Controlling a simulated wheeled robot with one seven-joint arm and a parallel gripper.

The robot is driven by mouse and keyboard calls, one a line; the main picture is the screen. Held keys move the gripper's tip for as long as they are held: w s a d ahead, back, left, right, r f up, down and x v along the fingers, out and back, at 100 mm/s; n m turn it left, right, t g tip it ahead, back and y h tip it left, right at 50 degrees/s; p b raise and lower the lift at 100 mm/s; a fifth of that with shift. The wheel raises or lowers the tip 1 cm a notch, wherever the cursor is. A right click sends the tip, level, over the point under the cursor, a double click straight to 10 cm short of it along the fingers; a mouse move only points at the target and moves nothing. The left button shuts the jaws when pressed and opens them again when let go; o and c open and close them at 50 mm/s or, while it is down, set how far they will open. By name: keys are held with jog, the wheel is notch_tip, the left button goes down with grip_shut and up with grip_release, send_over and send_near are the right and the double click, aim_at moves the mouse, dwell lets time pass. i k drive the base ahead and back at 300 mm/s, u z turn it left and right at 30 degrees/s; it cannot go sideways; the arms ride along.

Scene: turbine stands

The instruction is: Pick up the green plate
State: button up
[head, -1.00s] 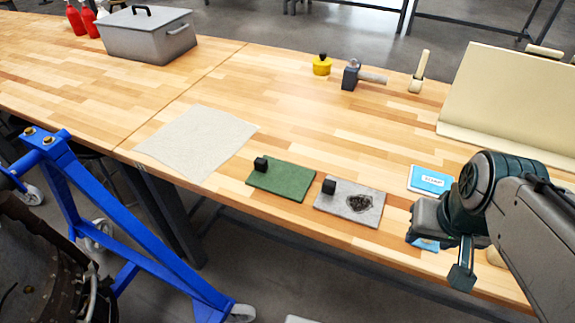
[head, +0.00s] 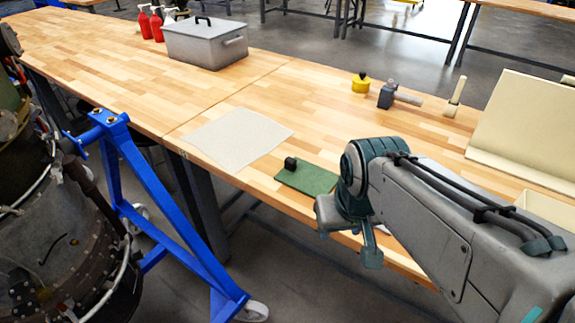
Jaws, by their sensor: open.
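The green plate (head: 312,181) lies flat near the front edge of the wooden workbench (head: 330,108). My gripper (head: 350,236) is just to the right of and in front of the plate, by the bench's front edge, with a finger pointing down. It is open and holds nothing that I can see. My arm hides the bench right of the plate, and only a pale sliver of the grey plate (head: 383,229) shows.
A pale cloth-like sheet (head: 238,139) lies left of the green plate. A grey metal box (head: 205,44) and red bottles (head: 150,24) stand at the far left. A yellow pot (head: 361,84), a hammer (head: 398,95) and a mallet (head: 455,97) are at the back. A blue stand (head: 165,215) is front left.

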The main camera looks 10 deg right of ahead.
aim_at(313, 181)
jog(key=z, duration=0.55)
jog(key=k, duration=1.3)
jog(key=u, duration=0.1)
jog(key=i, duration=0.5)
jog(key=u, duration=0.55)
jog(key=i, duration=1.25)
jog(key=z, duration=0.85)
